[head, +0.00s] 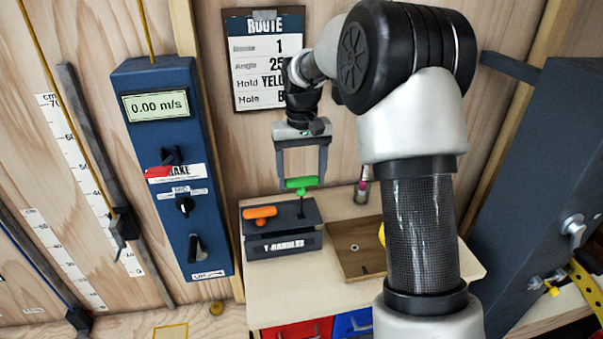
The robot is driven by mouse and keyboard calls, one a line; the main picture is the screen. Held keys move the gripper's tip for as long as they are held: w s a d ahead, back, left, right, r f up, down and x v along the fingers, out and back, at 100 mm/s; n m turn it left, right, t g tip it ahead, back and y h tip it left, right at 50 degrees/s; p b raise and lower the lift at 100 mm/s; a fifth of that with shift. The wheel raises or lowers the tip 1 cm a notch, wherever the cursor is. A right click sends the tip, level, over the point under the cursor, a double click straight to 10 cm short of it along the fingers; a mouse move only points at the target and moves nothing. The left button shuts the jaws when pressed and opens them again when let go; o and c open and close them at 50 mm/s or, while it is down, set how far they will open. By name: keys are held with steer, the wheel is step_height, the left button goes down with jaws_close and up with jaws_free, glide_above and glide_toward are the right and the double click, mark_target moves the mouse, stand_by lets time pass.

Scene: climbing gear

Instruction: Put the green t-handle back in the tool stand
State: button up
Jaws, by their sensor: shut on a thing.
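The green t-handle (302,183) is upright, its green grip between the fingertips of my gripper (303,186), which is shut on it. Its dark shaft points down at the right part of the tool stand (283,246), a dark block labelled T-HANDLES. The shaft's lower end is at or just over the stand's top; I cannot tell whether it is in a hole. An orange t-handle (259,212) sits in the left part of the stand.
The stand is on a light wooden bench (268,291). A wooden tray (352,268) lies to its right, partly behind my arm. A small bottle (361,192) stands behind. A blue panel (178,215) rises on the left, and a route sign (246,84) hangs on the back wall.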

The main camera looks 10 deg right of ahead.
mark_target(302, 193)
steer(key=shift+f+b, duration=2.6)
steer(key=shift+f, duration=1.4)
steer(key=o, duration=1.3)
steer(key=shift+c, duration=0.2)
step_height(302, 193, up, 18)
steer(key=f+p, duration=0.1)
steer(key=p, duration=0.2)
steer(key=s+r+t+p, duration=0.3)
steer(key=s+r, duration=0.6)
steer(key=s, duration=0.4)
steer(key=s+f+t+p, duration=0.2)
steer(key=s+f+p, duration=0.1)
steer(key=s, duration=1.4)
steer(key=shift+f+t, duration=0.2)
steer(key=shift+t, duration=0.1)
